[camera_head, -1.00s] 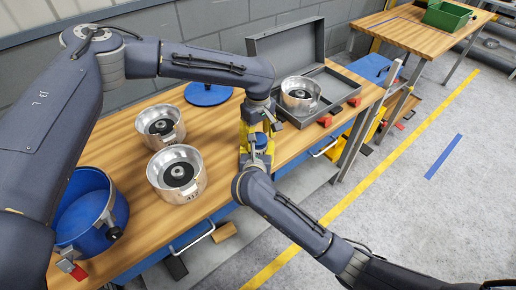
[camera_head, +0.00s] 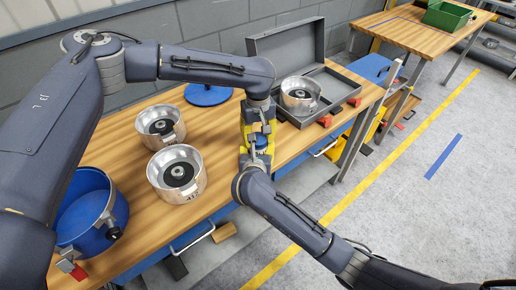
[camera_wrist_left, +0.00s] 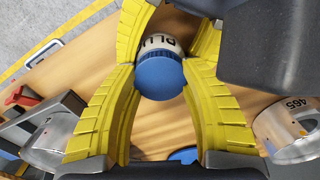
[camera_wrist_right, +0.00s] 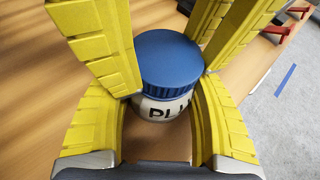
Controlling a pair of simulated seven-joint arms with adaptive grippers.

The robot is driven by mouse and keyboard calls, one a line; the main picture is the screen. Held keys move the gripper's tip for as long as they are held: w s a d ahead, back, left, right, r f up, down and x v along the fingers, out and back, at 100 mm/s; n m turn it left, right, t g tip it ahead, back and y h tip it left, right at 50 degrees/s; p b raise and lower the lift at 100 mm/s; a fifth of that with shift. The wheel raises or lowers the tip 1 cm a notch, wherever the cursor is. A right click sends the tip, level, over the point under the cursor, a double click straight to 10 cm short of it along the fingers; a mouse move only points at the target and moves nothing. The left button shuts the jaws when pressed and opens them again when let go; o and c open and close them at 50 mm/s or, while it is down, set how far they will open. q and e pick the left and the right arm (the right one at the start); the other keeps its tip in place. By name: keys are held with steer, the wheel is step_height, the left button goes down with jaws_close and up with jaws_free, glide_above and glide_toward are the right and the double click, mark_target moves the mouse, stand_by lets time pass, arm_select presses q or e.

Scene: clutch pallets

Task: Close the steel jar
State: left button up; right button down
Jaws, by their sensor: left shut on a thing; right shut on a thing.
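The jar has a white body with black letters (camera_wrist_right: 160,108) and a blue ribbed lid (camera_wrist_right: 168,58). It stands upright between my two grippers over the table's front edge, and its lid also shows in the left wrist view (camera_wrist_left: 161,78). The lid sits on the body; I cannot tell how tight it is. My left gripper (camera_head: 260,134) comes from above and is shut around the lid. My right gripper (camera_head: 256,161) comes from the front and is shut around the white body. Yellow fingers hide much of the jar in the head view.
Two steel pots (camera_head: 160,126) (camera_head: 177,174) stand left of the grippers, a third (camera_head: 300,95) in an open grey case (camera_head: 347,88). A blue bucket (camera_head: 88,213) is at the near left and a blue disc (camera_head: 208,94) behind. Bare wood (camera_head: 222,135) lies between.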

arm_select(q)
steer(key=m, duration=1.7)
steer(key=shift+f, duration=0.1)
steer(key=m, duration=2.3)
